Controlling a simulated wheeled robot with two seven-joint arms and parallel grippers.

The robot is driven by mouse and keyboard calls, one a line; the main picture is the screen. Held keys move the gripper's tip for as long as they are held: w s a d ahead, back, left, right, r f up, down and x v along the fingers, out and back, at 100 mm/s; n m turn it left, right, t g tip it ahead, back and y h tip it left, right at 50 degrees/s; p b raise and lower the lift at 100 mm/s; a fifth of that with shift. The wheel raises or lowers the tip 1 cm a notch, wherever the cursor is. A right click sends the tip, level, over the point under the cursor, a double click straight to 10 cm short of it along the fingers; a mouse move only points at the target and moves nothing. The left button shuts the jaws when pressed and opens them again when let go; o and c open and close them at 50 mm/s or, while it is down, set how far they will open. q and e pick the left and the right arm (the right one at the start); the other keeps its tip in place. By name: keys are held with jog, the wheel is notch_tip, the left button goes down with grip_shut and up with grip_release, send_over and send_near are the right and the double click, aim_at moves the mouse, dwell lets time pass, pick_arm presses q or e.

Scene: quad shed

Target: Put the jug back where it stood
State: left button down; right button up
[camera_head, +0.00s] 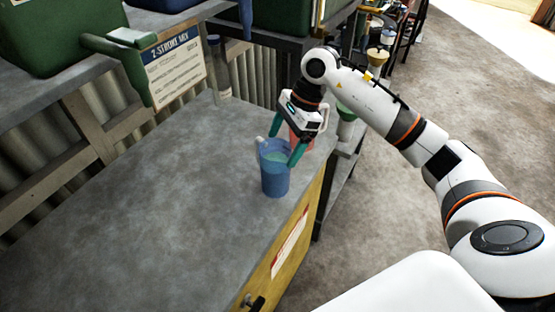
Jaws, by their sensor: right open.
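A blue jug (275,172) stands upright on the grey worktop (140,190), close to its right edge. A pale bluish-white spout or handle shows at its upper left, and its inside looks lighter. My right gripper (286,140) is just above and behind the jug, pointing down, with its teal fingers apart. One finger is at the right of the jug's rim and the other is behind it. I cannot tell whether either finger touches the jug. My left gripper is not in view.
A reddish object (301,138) is partly hidden behind my right gripper. A green can (65,35) with a spout sits on the upper shelf beside a "2-stroke mix" sign (174,64). The worktop left of the jug is clear. A dark shelf rack stands behind.

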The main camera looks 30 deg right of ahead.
jog(key=b+v, duration=0.1)
jog(key=v, duration=0.5)
jog(key=shift+s, duration=0.1)
dwell(0.4)
